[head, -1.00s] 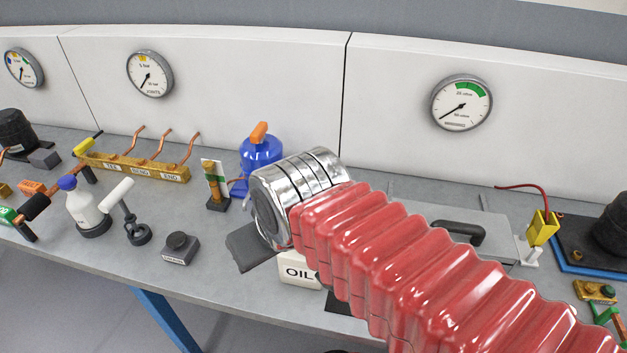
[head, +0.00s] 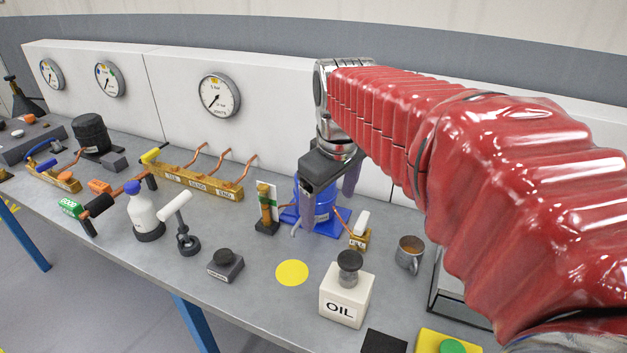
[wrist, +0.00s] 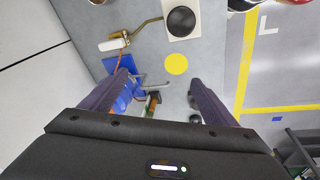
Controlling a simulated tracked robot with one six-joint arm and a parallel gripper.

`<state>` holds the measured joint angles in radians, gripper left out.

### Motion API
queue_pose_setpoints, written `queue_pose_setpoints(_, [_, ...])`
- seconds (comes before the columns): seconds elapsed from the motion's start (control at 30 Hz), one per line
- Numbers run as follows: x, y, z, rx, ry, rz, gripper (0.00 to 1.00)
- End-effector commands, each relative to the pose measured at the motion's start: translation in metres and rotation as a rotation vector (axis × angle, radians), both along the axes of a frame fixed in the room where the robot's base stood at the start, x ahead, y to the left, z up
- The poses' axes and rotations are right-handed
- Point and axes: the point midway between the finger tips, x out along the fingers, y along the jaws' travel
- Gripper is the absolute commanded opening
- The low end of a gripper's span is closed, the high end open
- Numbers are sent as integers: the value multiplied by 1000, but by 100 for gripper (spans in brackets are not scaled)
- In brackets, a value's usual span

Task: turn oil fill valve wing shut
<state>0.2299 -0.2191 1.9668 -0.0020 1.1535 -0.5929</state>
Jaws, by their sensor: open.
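A small brass valve (head: 359,240) with a white wing (head: 361,222) on top stands right of the blue vessel (head: 322,212), joined to it by a copper pipe. Its front label seems to read FILL. In the wrist view the white wing (wrist: 113,45) lies at upper left, beyond the left fingertip, on the brass body (wrist: 124,35). My gripper (head: 328,212) points down over the blue vessel, partly hiding it, left of the valve. In the wrist view my gripper (wrist: 160,80) has its fingers wide apart, with nothing held between them.
A white OIL can (head: 346,298) with a dark cap stands in front of the valve. A metal mug (head: 410,252) is to its right. A yellow disc (head: 292,273) lies flat on the bench. A sight gauge (head: 266,208) stands left of the vessel.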

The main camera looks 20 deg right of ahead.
Motion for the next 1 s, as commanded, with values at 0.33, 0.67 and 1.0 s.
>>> queue_pose_setpoints(0.33, [42, -52, -3, -14, 97, 119, 81])
queue_pose_setpoints(0.67, [74, -106, -17, -5, 181, 237, 81])
queue_pose_setpoints(1.0, [92, -149, -34, 15, 238, 335, 81])
